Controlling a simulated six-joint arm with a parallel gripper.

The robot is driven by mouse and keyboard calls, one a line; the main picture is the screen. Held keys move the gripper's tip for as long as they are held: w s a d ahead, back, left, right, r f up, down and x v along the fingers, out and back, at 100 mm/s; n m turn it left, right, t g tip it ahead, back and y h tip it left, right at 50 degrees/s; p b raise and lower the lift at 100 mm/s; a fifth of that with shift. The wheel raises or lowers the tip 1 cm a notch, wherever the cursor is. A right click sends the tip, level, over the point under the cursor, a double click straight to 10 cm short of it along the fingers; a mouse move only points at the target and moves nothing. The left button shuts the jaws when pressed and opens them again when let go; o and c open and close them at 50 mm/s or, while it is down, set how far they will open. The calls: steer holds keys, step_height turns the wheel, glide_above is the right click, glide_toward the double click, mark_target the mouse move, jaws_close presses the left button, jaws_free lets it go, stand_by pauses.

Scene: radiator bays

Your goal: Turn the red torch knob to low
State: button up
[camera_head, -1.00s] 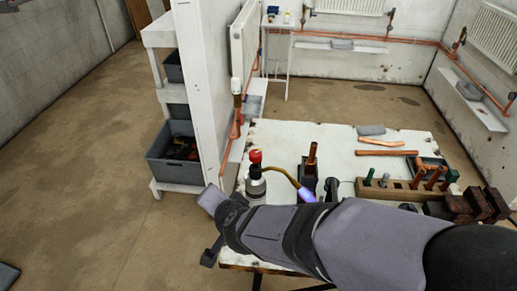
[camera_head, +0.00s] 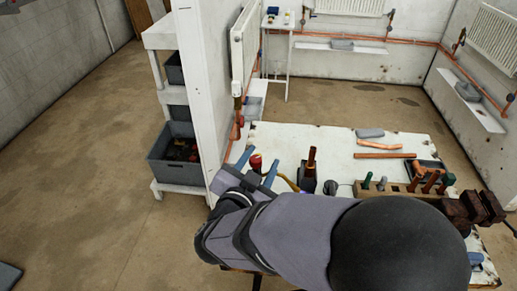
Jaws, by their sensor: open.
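The red torch knob (camera_head: 256,161) shows at the left end of the workbench, between the two blue fingers of my gripper (camera_head: 260,158). The fingers are open, one on each side of the knob in this view. I cannot tell whether they touch it or how deep they reach. A short piece of the torch's brass tube (camera_head: 288,183) shows to the right of the knob. My arm hides the torch body and the nozzle end. The knob's setting cannot be read.
The white workbench (camera_head: 330,136) holds a dark stand with an upright copper pipe (camera_head: 311,160) close to the right of my gripper. A wooden block (camera_head: 395,190) with several tools stands further right. A white post (camera_head: 202,90) rises to the left.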

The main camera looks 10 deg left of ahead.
mark_target(254, 166)
step_height(254, 166, up, 4)
steer(key=d+n+t+h, duration=0.2)
steer(key=t, duration=0.1)
steer(key=a+f+n+y, duration=0.1)
steer(key=f, duration=0.1)
steer(key=a+f+n+y+b, duration=0.1)
steer(key=f, duration=0.2)
steer(key=a+f+n+y+b, duration=0.1)
steer(key=a+f, duration=0.1)
steer(key=shift+s+f+n, duration=0.15)
steer(key=shift+s+n, duration=0.1)
steer(key=shift+n, duration=0.05)
steer(key=shift+w+d+p, duration=0.2)
steer(key=shift+w+p, duration=0.35)
steer(key=shift+w, duration=1.3)
steer(key=shift+w+d+p, duration=0.15)
steer(key=shift+w+p, duration=0.4)
steer(key=shift+w, duration=1.25)
steer(key=c, duration=1.1)
